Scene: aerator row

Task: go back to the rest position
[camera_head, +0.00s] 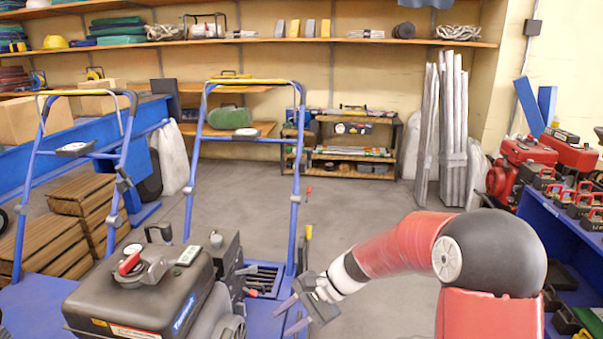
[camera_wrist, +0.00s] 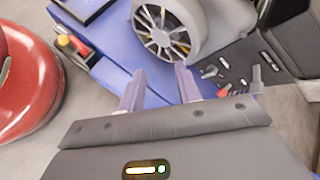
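My gripper (camera_head: 291,316) is low in the lower middle of the head view, just right of the aerator (camera_head: 145,290). In the wrist view my gripper (camera_wrist: 160,72) has its two fingers apart with nothing between them. The fingers point toward the aerator's blue deck and its grey fan housing (camera_wrist: 215,25), which lie beyond the fingertips. I cannot tell the exact gap between fingertips and deck. The aerator has a black engine cover with a red-topped cap and a tall blue handle (camera_head: 296,180).
A second blue handle frame (camera_head: 35,190) and stacked brown slabs (camera_head: 85,215) stand at left. A blue bench (camera_head: 560,215) with red machines is at right. A black shelf (camera_head: 352,145) stands against the back wall. The grey floor (camera_head: 370,220) between is mostly open.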

